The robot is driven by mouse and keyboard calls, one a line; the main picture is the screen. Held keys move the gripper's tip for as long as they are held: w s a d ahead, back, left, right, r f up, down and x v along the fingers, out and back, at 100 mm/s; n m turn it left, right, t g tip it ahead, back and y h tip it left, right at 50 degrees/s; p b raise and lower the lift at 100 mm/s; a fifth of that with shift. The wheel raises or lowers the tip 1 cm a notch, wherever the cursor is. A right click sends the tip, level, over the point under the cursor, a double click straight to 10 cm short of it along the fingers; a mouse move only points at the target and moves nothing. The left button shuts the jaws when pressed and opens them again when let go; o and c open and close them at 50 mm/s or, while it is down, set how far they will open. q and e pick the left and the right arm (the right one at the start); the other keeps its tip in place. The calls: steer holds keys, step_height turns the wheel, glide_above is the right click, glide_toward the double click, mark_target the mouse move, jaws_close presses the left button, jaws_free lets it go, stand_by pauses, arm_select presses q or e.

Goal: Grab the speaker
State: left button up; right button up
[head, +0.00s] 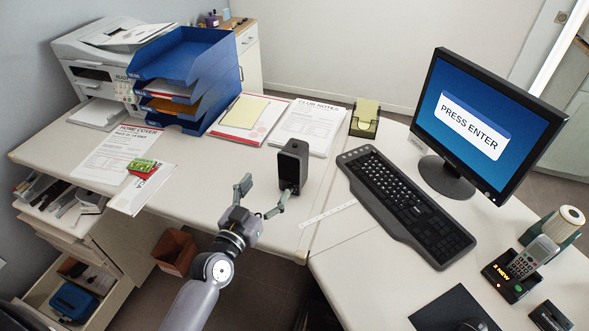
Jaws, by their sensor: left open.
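The speaker (293,162) is a small upright black box standing on the white desk, near the middle of the head view. My left gripper (262,197) is open, its two fingers spread, just in front and to the left of the speaker. Its right finger overlaps the lower part of the speaker in the picture; I cannot tell whether they touch. Nothing is between the fingers. My right gripper is not in view.
A keyboard (405,205) and monitor (485,125) stand to the right. Blue stacked trays (184,62) and a printer (85,65) are at the back left. Papers (307,125) lie behind the speaker, and a ruler (327,214) lies to its right.

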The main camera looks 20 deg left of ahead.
mark_target(295, 151)
arm_select(q)
steer(key=w, duration=0.3)
steer(key=w+d+b, duration=0.1)
steer(key=w, duration=0.3)
steer(key=w+b, duration=0.1)
steer(key=w, duration=0.3)
steer(key=shift+d, duration=0.3)
steer(key=w, duration=0.1)
steer(key=w+b, duration=0.1)
steer(key=w, duration=0.1)
steer(key=w+d, duration=0.1)
steer(key=shift+w+f+b, duration=0.15)
steer(key=shift+f+b, duration=0.15)
steer(key=shift+w, duration=0.45)
steer(key=shift+c, duration=0.5)
steer(key=c, duration=0.5)
jaws_close()
steer(key=shift+r, duration=0.2)
